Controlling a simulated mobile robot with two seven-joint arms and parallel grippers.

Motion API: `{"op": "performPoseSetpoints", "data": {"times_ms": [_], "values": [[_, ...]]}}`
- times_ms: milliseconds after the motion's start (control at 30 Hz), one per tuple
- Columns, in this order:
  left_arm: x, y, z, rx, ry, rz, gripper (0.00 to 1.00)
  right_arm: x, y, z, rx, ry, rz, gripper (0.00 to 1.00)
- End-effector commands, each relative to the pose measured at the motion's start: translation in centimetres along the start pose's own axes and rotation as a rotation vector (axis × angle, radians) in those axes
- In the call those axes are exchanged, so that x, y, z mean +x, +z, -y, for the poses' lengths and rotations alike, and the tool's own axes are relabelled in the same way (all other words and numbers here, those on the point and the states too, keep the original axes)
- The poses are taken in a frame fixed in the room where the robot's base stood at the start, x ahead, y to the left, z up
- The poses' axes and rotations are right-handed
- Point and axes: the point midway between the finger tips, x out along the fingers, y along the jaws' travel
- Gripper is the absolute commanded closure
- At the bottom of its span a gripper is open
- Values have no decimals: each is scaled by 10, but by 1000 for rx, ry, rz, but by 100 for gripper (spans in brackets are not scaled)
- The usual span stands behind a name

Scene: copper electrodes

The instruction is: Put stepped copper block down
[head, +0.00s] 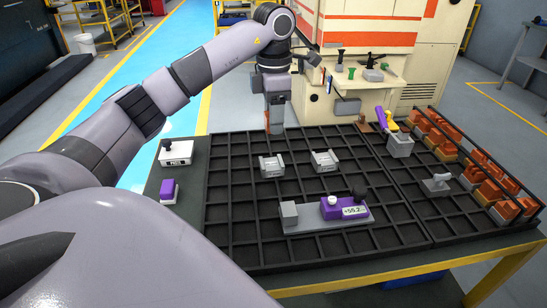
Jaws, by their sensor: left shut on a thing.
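My left gripper (274,127) hangs pointing down over the back edge of the black gridded tray (240,205), behind a small grey holder (272,166). It is shut on a narrow copper-orange piece, the stepped copper block (267,121), which shows at the left side of the fingers. Most of the block is hidden by the gripper, so its steps do not show. I cannot tell whether its lower end touches anything. My right gripper is not in view.
A second grey holder (325,160) stands to the right. A purple and grey gauge with a display (345,209) is in front. Several copper electrodes (440,135) stand in a rack at the right. A white box (176,152) is at the left. Many tray cells are empty.

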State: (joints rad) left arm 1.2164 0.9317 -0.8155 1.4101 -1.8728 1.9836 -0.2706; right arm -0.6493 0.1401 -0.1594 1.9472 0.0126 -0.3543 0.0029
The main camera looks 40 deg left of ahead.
Motion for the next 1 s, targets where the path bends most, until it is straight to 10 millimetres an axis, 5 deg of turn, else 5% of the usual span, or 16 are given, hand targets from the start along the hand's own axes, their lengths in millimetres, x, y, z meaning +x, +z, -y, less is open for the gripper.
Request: {"op": "performPoseSetpoints", "data": {"times_ms": [200, 700, 1000], "values": [[44, -2, 0, -1, 0, -3, 100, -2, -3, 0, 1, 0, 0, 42], [97, -1, 0, 0, 0, -2, 100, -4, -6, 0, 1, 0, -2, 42], [101, -1, 0, 1, 1, -2, 100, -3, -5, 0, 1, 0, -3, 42]]}}
